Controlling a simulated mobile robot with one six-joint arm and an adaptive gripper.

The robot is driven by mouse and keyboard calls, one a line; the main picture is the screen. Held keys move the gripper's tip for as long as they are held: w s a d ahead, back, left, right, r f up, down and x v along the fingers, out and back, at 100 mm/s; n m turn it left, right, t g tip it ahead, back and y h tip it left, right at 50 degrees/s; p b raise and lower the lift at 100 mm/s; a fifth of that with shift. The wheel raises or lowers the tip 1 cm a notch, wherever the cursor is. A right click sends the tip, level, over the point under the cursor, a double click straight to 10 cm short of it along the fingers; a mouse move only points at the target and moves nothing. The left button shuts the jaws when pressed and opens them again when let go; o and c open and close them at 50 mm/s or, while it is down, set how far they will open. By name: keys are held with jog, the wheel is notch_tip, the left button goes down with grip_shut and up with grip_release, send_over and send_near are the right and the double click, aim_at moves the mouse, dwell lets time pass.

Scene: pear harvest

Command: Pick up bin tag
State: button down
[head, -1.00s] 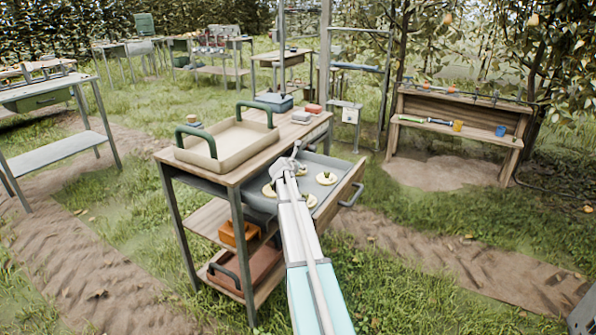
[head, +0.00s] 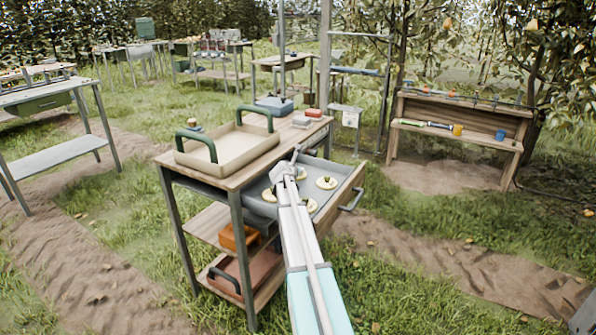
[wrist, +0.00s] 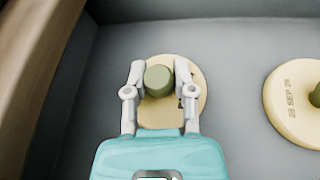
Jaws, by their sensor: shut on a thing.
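My gripper (wrist: 160,82) is inside the open drawer (head: 348,180) of the wooden cart. Its two fingers are shut on the green knob of a round cream bin tag (wrist: 158,112), one finger on each side. The tag appears to lie flat on the grey drawer floor. A second tag (wrist: 292,104) with a date stamped on it lies to the right in the wrist view. In the head view my arm hides part of the drawer, and other round tags (head: 326,183) lie around the gripper.
A beige tray (head: 232,152) with green handles stands on the cart top (head: 172,158). An orange block (head: 238,237) and a reddish bin (head: 250,275) sit on the lower shelves. The drawer's wooden wall (wrist: 38,70) is close at the left in the wrist view.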

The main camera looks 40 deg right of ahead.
jog(key=shift+r+p, duration=1.3)
jog(key=shift+r, duration=0.1)
jog(key=s+r+p, duration=1)
jog(key=s, duration=0.4)
jog(key=shift+a, duration=0.2)
jog(key=shift+r, duration=0.1)
notch_tip(320, 180, up, 12)
jog(key=p, duration=1.2)
jog(key=shift+r+p, duration=0.25)
jog(key=shift+p, duration=0.15)
jog(key=shift+s, duration=0.1)
